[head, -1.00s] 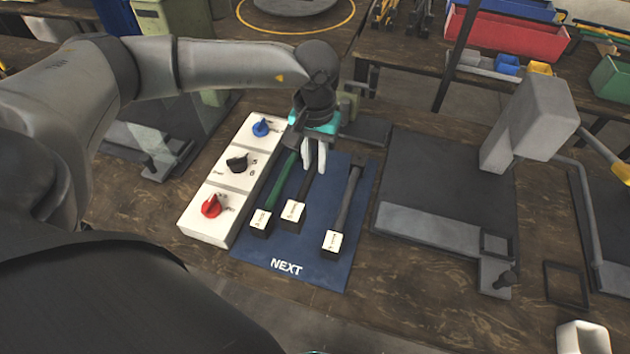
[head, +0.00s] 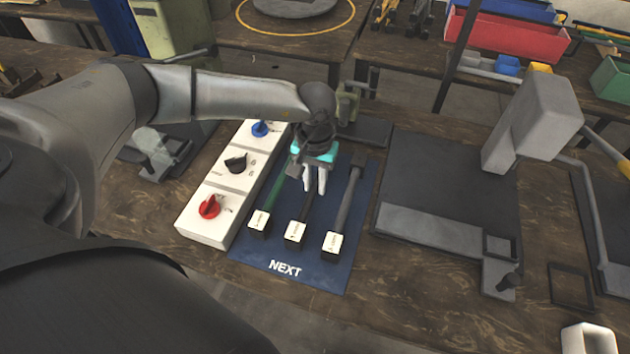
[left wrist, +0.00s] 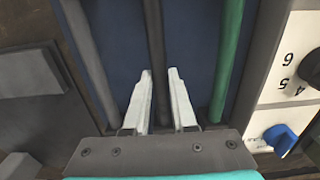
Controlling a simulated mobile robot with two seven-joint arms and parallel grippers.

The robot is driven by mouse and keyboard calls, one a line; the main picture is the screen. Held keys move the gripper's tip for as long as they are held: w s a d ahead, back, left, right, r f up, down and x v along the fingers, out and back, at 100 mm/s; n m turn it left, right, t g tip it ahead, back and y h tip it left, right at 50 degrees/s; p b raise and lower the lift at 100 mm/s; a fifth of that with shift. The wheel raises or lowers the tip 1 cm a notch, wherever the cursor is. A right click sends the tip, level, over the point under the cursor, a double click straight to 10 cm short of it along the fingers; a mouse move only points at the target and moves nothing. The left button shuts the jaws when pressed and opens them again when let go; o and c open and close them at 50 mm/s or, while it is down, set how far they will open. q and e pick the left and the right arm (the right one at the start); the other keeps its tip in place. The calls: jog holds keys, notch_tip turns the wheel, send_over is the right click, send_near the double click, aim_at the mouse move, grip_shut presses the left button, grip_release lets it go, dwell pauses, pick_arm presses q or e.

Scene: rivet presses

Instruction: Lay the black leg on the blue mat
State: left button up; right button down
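The black leg (head: 303,210) lies on the blue mat (head: 312,270), between a green leg (head: 274,190) and a grey leg (head: 348,200). Its white-labelled end block is toward the mat's front; its far part is hidden behind my left gripper. My left gripper (head: 315,190) is over the leg, pointing down, its pale fingers apart. In the left wrist view the fingers (left wrist: 165,75) are spread, with the black leg (left wrist: 154,40) running between and past them. My right gripper is in neither view.
A white panel (head: 222,188) with blue, black and red knobs stands along the mat's left edge. A grey press (head: 535,120) on a dark plate stands to the right. "NEXT" is printed on the mat's bare front strip.

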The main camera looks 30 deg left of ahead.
aim_at(315, 184)
pick_arm(q)
jog(key=o, duration=0.4)
jog(key=shift+r, duration=0.1)
jog(key=shift+r, duration=0.15)
notch_tip(315, 184, up, 12)
jog(key=p, duration=0.1)
jog(key=shift+p, duration=0.4)
